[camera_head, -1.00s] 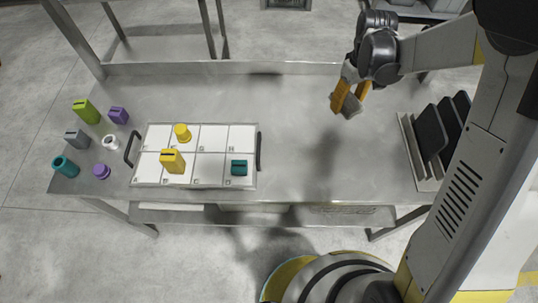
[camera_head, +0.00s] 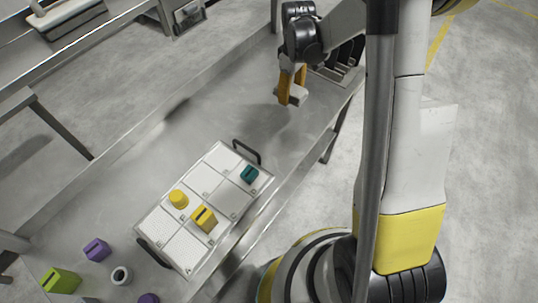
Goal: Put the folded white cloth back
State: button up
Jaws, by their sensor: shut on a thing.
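My gripper (camera_head: 291,91) is above the far right part of the steel table, with its orange fingers pointing down. It is shut on a small pale block-like thing, seemingly the folded white cloth (camera_head: 298,93). The fingers hide part of it, so its folds cannot be made out. It is held in the air, apart from the table surface (camera_head: 110,185).
A white compartment tray (camera_head: 238,196) with dark handles holds two yellow pieces and a teal one (camera_head: 249,174). Purple (camera_head: 97,249), green (camera_head: 60,280) and white pieces stand lower left. A rack with dark plates (camera_head: 343,55) is behind my gripper. Another bench (camera_head: 50,65) stands upper left.

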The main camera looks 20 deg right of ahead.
jog(key=shift+s+f, duration=0.1)
jog(key=shift+s, duration=0.25)
jog(key=b, duration=0.4)
send_over(276, 144)
notch_tip(276, 144, down, 7)
jog(key=shift+w, duration=0.1)
jog(key=shift+f+b, duration=1.05)
jog(key=shift+f, duration=0.85)
jog(key=shift+f, duration=0.2)
jog(key=o, duration=1.1)
jog(key=shift+o, duration=0.2)
jog(key=shift+r, duration=0.1)
